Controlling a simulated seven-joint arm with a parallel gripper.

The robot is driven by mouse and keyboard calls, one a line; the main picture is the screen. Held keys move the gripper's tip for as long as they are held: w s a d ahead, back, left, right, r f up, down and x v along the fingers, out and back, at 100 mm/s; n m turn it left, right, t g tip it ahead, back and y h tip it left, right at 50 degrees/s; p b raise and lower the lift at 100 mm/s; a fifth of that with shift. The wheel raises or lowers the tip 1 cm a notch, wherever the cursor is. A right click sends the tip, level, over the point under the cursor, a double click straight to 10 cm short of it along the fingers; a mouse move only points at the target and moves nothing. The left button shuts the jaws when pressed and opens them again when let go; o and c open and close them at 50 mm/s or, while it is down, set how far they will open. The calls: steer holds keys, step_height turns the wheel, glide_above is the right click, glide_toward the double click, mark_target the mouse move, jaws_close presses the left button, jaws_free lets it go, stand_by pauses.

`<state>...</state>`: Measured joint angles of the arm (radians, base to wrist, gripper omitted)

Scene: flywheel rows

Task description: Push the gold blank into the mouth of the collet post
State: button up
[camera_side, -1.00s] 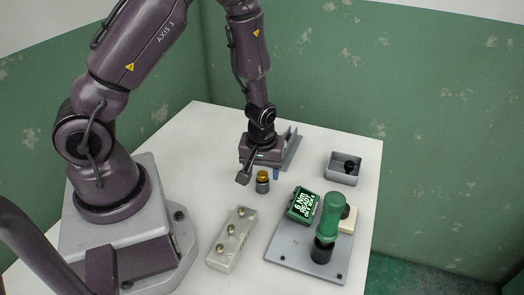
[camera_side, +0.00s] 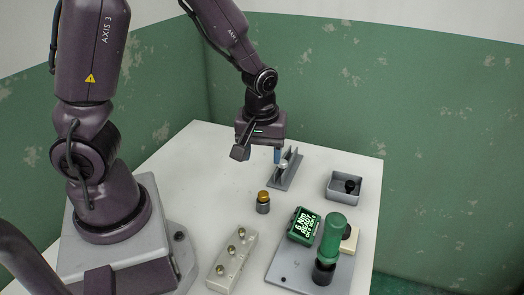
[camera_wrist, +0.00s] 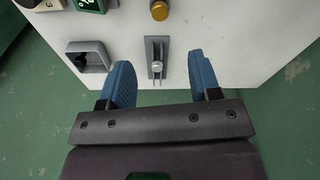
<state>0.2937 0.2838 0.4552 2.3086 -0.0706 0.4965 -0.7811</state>
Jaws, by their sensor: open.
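The gold blank (camera_side: 263,195) sits upright at the top of the grey collet post (camera_side: 263,208) near the middle of the table. How deep it sits in the mouth is too small to tell. In the wrist view the gold blank (camera_wrist: 160,11) shows at the top edge. My gripper (camera_side: 260,155) is open and hangs above the table behind the post, clear of the blank. In the wrist view its two blue fingers (camera_wrist: 160,62) are spread wide, with nothing held between them.
A grey rack (camera_side: 285,180) with a silver-headed piece (camera_wrist: 154,67) stands below my gripper. A grey bin (camera_side: 345,198) holds a dark knob. A green-handled tool (camera_side: 332,238) and a display (camera_side: 303,226) reading READY stand front right. A pale strip (camera_side: 232,262) lies front left.

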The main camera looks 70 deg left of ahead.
mark_target(263, 193)
steer(key=shift+c, duration=0.4)
steer(key=shift+a, duration=0.15)
steer(key=c, duration=0.4)
steer(key=shift+s+a+f+n+g, duration=0.15)
steer(key=shift+s+a+f+n, duration=0.1)
steer(key=shift+a+f, duration=0.3)
steer(key=shift+s+a+f+n+g, duration=0.15)
steer(key=shift+a+f+n, duration=0.1)
steer(key=shift+a+f, duration=0.3)
jaws_close()
steer(key=f, duration=0.1)
steer(key=w+f, duration=0.1)
steer(key=m+h, duration=0.1)
steer(key=shift+w+d+f, duration=0.15)
steer(key=shift+d+f, duration=0.15)
steer(key=shift+f, duration=0.1)
steer(key=shift+w+d+f, duration=0.1)
steer(key=shift+w+d, duration=0.1)
steer(key=shift+d, duration=0.1)
steer(key=shift+m, duration=0.3)
steer(key=shift+f, duration=2.85)
